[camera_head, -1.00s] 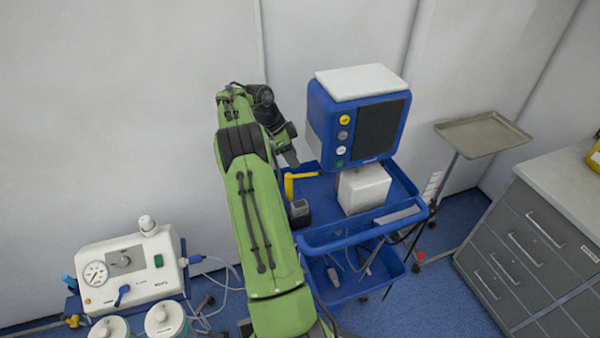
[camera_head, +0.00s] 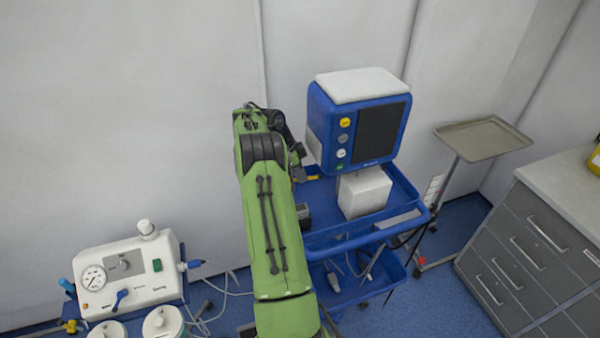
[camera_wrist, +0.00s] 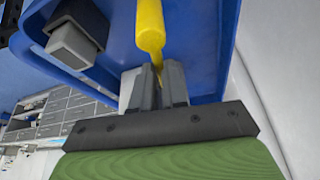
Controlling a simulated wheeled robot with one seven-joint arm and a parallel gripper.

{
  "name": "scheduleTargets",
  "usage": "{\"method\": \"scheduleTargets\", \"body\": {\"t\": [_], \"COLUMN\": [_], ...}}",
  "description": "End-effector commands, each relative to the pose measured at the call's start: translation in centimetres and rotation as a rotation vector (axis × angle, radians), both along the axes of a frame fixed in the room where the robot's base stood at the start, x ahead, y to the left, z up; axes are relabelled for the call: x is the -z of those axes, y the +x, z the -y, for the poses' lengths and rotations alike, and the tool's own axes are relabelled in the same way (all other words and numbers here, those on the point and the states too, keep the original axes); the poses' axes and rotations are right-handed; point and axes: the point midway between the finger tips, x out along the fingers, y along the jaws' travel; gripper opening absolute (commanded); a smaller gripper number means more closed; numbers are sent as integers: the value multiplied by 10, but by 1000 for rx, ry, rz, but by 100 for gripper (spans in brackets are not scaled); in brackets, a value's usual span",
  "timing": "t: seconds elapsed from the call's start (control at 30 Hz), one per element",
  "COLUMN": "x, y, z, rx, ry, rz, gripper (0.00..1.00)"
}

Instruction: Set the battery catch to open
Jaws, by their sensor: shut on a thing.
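A yellow lever (camera_wrist: 150,28), which looks like the battery catch, stands at the edge of the blue cart tray (camera_wrist: 112,60). In the wrist view my gripper (camera_wrist: 160,78) is shut on the thin lower part of the lever. A bit of the lever (camera_head: 313,173) shows in the head view, mostly hidden by my green arm. My gripper is hidden behind the arm there. A dark block with a grey face (camera_wrist: 75,44) sits near the lever, and also shows in the head view (camera_head: 303,212).
A blue monitor with a white top (camera_head: 358,125) stands on the cart, above a white box (camera_head: 364,191). A wall is close behind the cart. A metal tray stand (camera_head: 483,138) and grey drawers (camera_head: 530,250) are at right. A white gauge unit (camera_head: 130,275) is at left.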

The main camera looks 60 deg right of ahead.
Motion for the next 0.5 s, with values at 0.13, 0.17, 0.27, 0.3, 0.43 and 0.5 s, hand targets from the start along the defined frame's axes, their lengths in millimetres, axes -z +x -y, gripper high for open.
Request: {"method": "scheduleTargets", "body": {"t": [0.13,0.17,0.27,0.3,0.43,0.5], "x": [0,0,1,2,4,3], "y": [0,0,1,1,3,4], "z": [0,0,1,1,4,5], "rx": [0,0,-16,-35,-122,-161], "ry": [0,0,-2,-2,-4,-4], "rz": [0,0,1,2,2,3], "gripper": [0,0,0,0,0,0]}}
